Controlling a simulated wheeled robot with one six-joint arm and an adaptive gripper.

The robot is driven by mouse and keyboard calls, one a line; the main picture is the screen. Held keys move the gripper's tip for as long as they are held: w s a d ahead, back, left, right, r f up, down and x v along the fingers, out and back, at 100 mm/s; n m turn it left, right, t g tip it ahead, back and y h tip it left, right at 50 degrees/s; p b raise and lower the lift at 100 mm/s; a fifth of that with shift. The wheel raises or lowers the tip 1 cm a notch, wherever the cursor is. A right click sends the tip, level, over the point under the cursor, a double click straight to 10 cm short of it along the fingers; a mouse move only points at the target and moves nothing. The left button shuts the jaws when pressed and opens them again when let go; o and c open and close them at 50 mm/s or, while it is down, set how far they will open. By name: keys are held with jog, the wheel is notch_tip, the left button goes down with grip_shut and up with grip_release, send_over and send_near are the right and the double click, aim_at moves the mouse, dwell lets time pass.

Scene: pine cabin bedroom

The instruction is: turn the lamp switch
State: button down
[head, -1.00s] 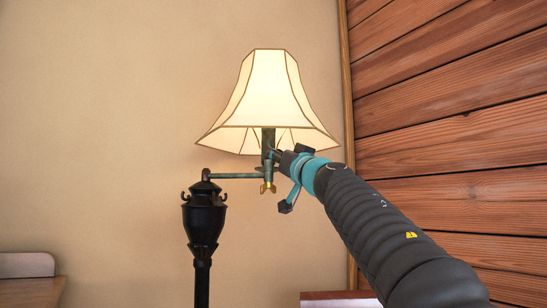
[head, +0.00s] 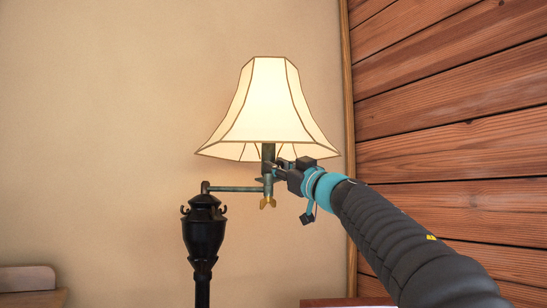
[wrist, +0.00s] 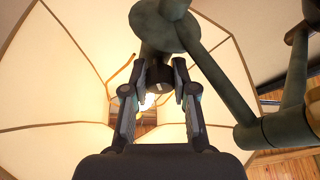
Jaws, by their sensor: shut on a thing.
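The floor lamp has a lit cream shade (head: 268,105) with brown edging and a black post (head: 203,235). A greenish side arm (head: 235,189) runs from the post to the socket stem (head: 268,160) under the shade. My gripper (head: 279,168) reaches in from the right, just under the shade. In the wrist view my gripper (wrist: 160,78) has its fingertips on both sides of the small dark switch knob (wrist: 159,85) and is shut on it. In the head view the knob is hidden by the gripper.
The shade's lower rim (head: 225,153) is close above my gripper. A plain beige wall (head: 100,120) stands behind, and a wood-plank wall (head: 450,120) is to the right. A wooden piece of furniture (head: 30,280) shows at the lower left.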

jog(key=shift+w+n+g+y+p, duration=0.1)
jog(key=shift+n+g+y+p, duration=0.3)
jog(key=shift+n, duration=0.9)
jog(key=shift+n+g+y+p, duration=0.1)
jog(key=shift+n+g+p, duration=0.5)
jog(key=shift+n, duration=0.7)
jog(key=shift+g, duration=0.3)
jog(key=c, duration=0.9)
grip_release()
jog(key=shift+d, duration=0.1)
jog(key=v, duration=0.8)
